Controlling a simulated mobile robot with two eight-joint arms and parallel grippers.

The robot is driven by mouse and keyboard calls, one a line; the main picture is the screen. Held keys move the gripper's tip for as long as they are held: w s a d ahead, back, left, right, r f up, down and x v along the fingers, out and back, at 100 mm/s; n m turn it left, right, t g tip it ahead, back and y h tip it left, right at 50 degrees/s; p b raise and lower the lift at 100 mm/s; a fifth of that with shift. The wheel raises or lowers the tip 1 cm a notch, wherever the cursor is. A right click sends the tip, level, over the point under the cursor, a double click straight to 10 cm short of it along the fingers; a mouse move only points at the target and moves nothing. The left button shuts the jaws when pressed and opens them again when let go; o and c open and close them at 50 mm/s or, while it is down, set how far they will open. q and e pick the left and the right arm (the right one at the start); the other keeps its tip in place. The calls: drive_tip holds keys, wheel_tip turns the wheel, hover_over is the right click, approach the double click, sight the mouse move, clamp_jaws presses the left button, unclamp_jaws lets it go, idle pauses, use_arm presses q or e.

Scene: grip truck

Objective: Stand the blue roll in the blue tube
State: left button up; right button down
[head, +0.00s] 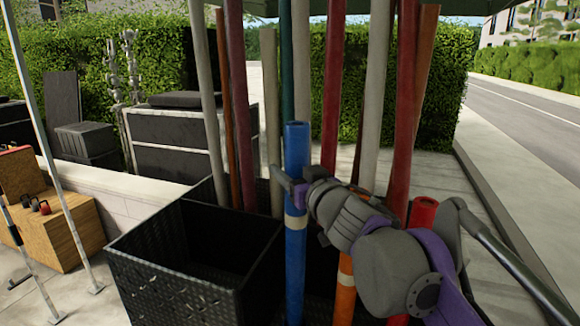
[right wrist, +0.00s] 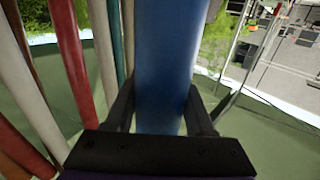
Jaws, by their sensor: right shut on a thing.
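The blue roll (head: 295,155) is long and upright, with an open round top and a pale band lower down. My right gripper (head: 289,190) is shut on it above the band. In the right wrist view the blue roll (right wrist: 170,60) runs between the two fingers of my right gripper (right wrist: 160,105). Blue continues below the band, in front of the black bin's right side. I cannot tell whether that lower part is the roll or a separate blue tube. The bottom end is out of the picture. My left gripper is not in view.
A black woven bin (head: 170,290) with an open, dark compartment stands left of the roll. Several tall grey, red and brown poles rise close behind. An orange tube (head: 345,290) with a pale band and a red roll (head: 423,213) stand to the right. A low white wall (head: 130,195) runs at left.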

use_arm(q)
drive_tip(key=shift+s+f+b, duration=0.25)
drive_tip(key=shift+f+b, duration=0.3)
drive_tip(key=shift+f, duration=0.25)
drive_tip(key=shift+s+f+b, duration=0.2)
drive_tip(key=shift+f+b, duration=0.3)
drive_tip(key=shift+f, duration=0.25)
use_arm(e)
drive_tip(key=shift+w+f, duration=0.1)
drive_tip(key=shift+f, duration=2.25)
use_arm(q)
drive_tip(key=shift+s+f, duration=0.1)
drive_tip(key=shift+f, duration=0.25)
use_arm(e)
drive_tip(key=shift+f, duration=0.35)
drive_tip(key=c, duration=0.7)
unclamp_jaws()
drive_tip(key=o, duration=0.5)
drive_tip(key=shift+w, duration=0.3)
drive_tip(key=shift+o, duration=0.2)
drive_tip(key=shift+s, duration=0.1)
drive_tip(key=shift+r, duration=0.1)
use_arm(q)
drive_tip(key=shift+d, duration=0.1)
use_arm(e)
drive_tip(key=shift+s, duration=0.1)
